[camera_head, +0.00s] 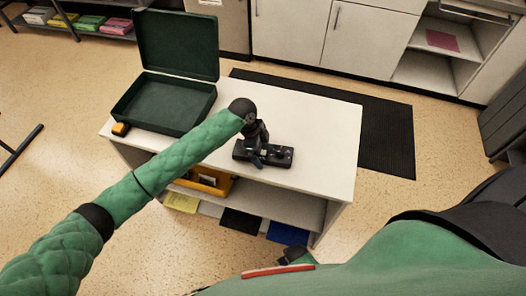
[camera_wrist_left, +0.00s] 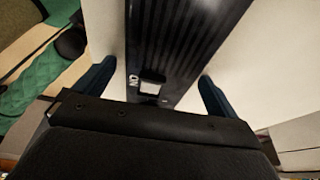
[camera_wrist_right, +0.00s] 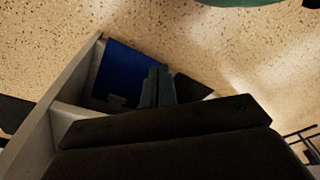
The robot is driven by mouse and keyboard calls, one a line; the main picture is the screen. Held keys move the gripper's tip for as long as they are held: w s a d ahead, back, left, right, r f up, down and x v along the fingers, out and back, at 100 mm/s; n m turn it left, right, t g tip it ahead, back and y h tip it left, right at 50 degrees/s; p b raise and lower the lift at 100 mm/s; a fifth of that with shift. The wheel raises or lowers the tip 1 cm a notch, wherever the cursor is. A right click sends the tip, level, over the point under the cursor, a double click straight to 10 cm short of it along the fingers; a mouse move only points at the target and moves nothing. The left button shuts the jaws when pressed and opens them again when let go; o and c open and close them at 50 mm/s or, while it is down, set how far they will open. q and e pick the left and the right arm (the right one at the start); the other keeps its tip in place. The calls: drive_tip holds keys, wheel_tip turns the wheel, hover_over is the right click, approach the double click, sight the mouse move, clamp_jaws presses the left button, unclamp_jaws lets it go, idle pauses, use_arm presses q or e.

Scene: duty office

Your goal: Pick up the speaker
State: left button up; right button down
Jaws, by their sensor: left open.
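The speaker (camera_head: 284,157) is a long black box lying on the white table top. In the left wrist view the speaker (camera_wrist_left: 190,30) shows a ribbed face, a small light switch and an "ON" mark. My left gripper (camera_head: 257,160) reaches down over the speaker and hides its middle. In the left wrist view my left gripper (camera_wrist_left: 155,85) is open, with one blue finger on each side of the speaker and light gaps between. My right gripper (camera_wrist_right: 158,86) has its fingers together with nothing between them, out beside the table's lower shelf.
An open green case (camera_head: 165,103) stands on the table's left end, with a small orange-yellow item (camera_head: 121,129) by it. A yellow case (camera_head: 205,180) and several folders sit below, including a blue one (camera_head: 287,233). White cabinets (camera_head: 290,30) stand behind a black mat (camera_head: 385,140).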

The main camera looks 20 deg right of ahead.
use_arm(q)
drive_tip(key=c, duration=1.5)
drive_tip(key=shift+r, duration=0.1)
